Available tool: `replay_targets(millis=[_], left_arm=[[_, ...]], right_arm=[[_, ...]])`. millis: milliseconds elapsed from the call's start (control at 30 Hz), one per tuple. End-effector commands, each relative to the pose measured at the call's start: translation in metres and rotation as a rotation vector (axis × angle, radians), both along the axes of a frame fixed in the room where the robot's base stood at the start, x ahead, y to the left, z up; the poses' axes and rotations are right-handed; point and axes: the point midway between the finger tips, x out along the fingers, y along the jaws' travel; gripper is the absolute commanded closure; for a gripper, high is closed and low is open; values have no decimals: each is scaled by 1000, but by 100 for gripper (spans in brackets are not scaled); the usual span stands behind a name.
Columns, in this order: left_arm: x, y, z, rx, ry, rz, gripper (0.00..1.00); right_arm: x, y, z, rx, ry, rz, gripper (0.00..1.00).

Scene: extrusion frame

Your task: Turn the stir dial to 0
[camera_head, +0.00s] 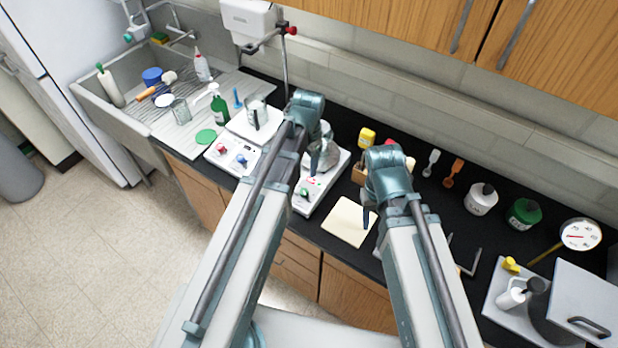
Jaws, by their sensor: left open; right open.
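A white hotplate stirrer (232,170) stands at the left of the counter. Its front carries a red dial (221,148) and a blue dial (241,160); their labels are too small to read. A beaker (257,115) stands on its plate. A second white device (328,188) stands to its right, with a green knob (304,193) on its front. My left gripper (314,163) is open over this second device, partly hidden by my arm, apart from the red and blue dials. My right gripper (367,218) is open above a cream pad, holding nothing visible.
The cream pad (345,228) lies near the counter's front edge. A sink (115,115) with bottles and tools is at the left. Jars (481,199), a round gauge (580,234) and a grey box are at the right. A stand with a clamp rises behind the stirrer.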

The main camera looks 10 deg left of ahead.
Motion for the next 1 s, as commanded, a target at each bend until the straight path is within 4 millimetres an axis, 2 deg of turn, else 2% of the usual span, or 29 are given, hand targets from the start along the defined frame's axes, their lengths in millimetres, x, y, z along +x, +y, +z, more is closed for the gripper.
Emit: replay_targets(millis=[267,467,1000], left_arm=[[0,1,-5,-1,-1,-2,34],[1,1,-20,0,0,-1,34],[3,4,-93,0,0,-1,34]], right_arm=[[0,0,-5,0,0,0,50],[0,0,-20,0,-1,-1,50],[1,0,-93,0,-3,-3,50]])
